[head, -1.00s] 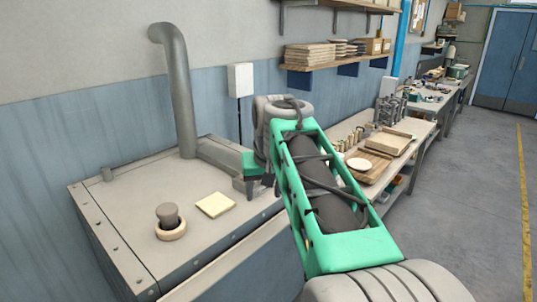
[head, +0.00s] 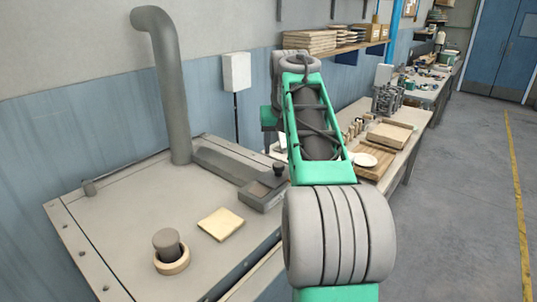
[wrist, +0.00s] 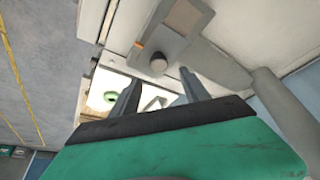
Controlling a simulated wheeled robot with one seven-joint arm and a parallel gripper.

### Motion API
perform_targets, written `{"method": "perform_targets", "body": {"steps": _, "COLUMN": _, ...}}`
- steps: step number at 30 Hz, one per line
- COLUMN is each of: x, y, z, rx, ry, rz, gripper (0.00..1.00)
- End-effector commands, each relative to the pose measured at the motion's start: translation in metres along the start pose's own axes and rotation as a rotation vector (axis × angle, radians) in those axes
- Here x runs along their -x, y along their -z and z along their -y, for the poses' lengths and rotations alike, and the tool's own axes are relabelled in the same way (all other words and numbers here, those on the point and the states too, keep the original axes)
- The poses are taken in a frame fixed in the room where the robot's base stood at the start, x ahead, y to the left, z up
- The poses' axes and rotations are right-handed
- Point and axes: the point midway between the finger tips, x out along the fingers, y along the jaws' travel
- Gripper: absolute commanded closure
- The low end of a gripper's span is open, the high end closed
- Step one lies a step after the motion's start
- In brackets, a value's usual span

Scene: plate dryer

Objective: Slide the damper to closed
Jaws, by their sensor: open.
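The damper is a grey slide housing (head: 262,194) with a recessed slot on top of the dryer (head: 115,225), at its right edge. A dark round knob (head: 278,168) stands at the housing's far right end. In the wrist view, the housing (wrist: 183,18) lies beyond my fingers, with the knob (wrist: 158,64) nearest them and a small orange mark (wrist: 138,44) beside it. My gripper (wrist: 160,77) is open and empty. The knob appears between the fingertips in that view, but I cannot see contact.
A bent grey pipe (head: 172,90) rises from the dryer's back. A workbench with a wooden tray (head: 393,136) stands right of my arm.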

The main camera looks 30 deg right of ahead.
Motion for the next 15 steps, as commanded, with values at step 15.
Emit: {"method": "perform_targets", "body": {"steps": 15, "x": -0.072, "y": 0.000, "z": -0.003, "rx": -0.005, "ry": -0.002, "rz": 0.001, "gripper": 0.46}}
